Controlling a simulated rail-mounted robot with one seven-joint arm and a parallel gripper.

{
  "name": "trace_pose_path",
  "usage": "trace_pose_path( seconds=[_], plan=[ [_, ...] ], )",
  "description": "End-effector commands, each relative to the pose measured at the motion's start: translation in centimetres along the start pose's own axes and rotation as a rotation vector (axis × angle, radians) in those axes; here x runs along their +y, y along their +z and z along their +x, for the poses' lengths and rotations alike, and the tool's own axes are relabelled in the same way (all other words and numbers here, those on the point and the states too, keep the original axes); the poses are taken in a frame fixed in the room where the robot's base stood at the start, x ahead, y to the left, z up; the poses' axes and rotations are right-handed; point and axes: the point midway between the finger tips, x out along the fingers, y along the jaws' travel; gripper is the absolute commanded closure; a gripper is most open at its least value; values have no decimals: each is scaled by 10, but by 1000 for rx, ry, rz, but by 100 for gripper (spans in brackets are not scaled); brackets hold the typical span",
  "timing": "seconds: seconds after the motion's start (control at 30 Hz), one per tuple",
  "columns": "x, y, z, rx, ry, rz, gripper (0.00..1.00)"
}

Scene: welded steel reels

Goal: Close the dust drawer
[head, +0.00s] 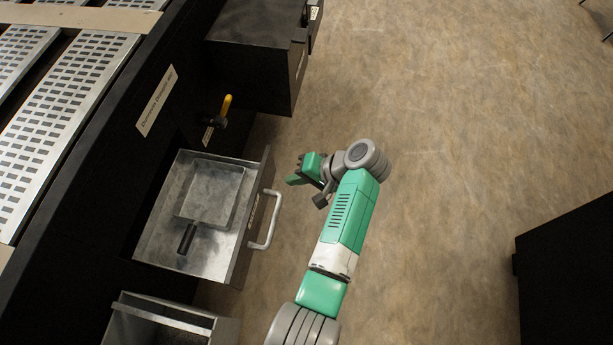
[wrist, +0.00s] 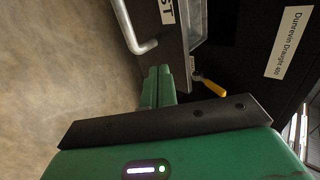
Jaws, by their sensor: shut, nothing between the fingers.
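The dust drawer (head: 146,246) is a grey metal tray pulled out of the dark machine in the head view. Its front panel (head: 256,222) carries a pale bar handle (head: 270,220). The front, a label ending in "ST" and the handle (wrist: 138,32) also show at the top of the wrist view. My gripper (head: 293,180) is in front of the drawer, to the right of the handle's far end, and appears apart from it. Its green fingers (wrist: 158,82) are together and empty in the wrist view, pointing toward the drawer front.
A flat pan (head: 212,195) with a black handle lies in the drawer. A yellow-handled valve (head: 226,106) and a black box (head: 255,60) are beyond it. An open metal bin (head: 165,318) stands nearer. A dark cabinet (head: 570,270) is at right; the floor between is clear.

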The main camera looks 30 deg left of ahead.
Motion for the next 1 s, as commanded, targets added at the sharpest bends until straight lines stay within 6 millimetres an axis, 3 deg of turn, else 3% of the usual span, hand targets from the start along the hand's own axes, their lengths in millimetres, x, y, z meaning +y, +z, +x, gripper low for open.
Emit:
trace_pose_path(
  seconds=[0.13, 0.3, 1.0],
  plan=[
    [3, 0, 35, -1, 1, -3, 100],
    [-16, 0, 52, 0, 0, -4, 100],
    [-35, 3, 64, 2, 0, 1, 100]
  ],
)
